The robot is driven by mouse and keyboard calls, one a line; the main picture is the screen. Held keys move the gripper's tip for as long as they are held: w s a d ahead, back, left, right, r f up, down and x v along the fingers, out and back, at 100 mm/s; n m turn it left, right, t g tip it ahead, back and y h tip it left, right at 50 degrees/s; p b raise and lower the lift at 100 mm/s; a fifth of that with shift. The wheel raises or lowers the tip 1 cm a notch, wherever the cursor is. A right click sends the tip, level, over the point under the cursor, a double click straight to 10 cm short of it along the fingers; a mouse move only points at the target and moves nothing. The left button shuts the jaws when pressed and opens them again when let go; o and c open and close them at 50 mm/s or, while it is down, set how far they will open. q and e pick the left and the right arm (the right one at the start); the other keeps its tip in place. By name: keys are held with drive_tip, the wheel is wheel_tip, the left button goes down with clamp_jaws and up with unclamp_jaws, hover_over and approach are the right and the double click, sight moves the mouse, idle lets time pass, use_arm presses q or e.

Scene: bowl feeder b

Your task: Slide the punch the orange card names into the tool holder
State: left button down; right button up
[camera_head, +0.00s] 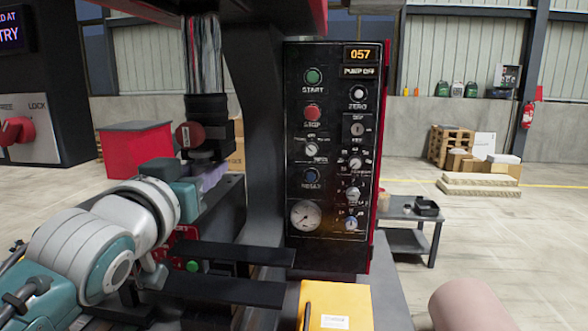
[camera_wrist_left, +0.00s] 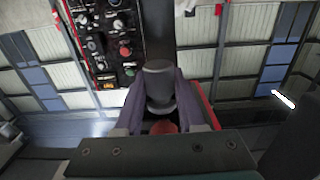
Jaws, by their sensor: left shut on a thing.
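My left gripper (camera_head: 212,176) is just below the black tool holder (camera_head: 207,108) of the press. In the left wrist view its two grey-purple fingers (camera_wrist_left: 161,100) are shut on a dark round punch (camera_wrist_left: 159,82). In the head view the punch is mostly hidden by the gripper and the dark holder parts, so I cannot tell whether it is inside the holder. A red round knob (camera_head: 189,135) sits at the holder's side. An orange-yellow block (camera_head: 312,300) with a white label (camera_head: 335,321) is at the bottom; its writing is unreadable. My right gripper is not in view.
The control panel (camera_head: 331,150) stands right of the press column (camera_head: 252,130). Two dark flat bars (camera_head: 232,254) reach out below the gripper. A red cabinet (camera_head: 138,150) is behind left. A small grey table (camera_head: 408,238) and pallets (camera_head: 452,146) stand farther right.

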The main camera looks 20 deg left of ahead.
sight(198, 174)
use_arm(q)
drive_tip(key=shift+b+x, duration=0.6)
drive_tip(key=shift+x, duration=0.8)
drive_tip(key=shift+c, duration=2.1)
unclamp_jaws()
drive_tip(key=b+v, duration=0.1)
drive_tip(key=v, duration=0.7)
drive_tip(key=shift+s+f, duration=0.1)
drive_tip(key=shift+s, duration=0.2)
drive_tip(key=shift+s+d, duration=0.2)
drive_tip(key=shift+s, duration=0.45)
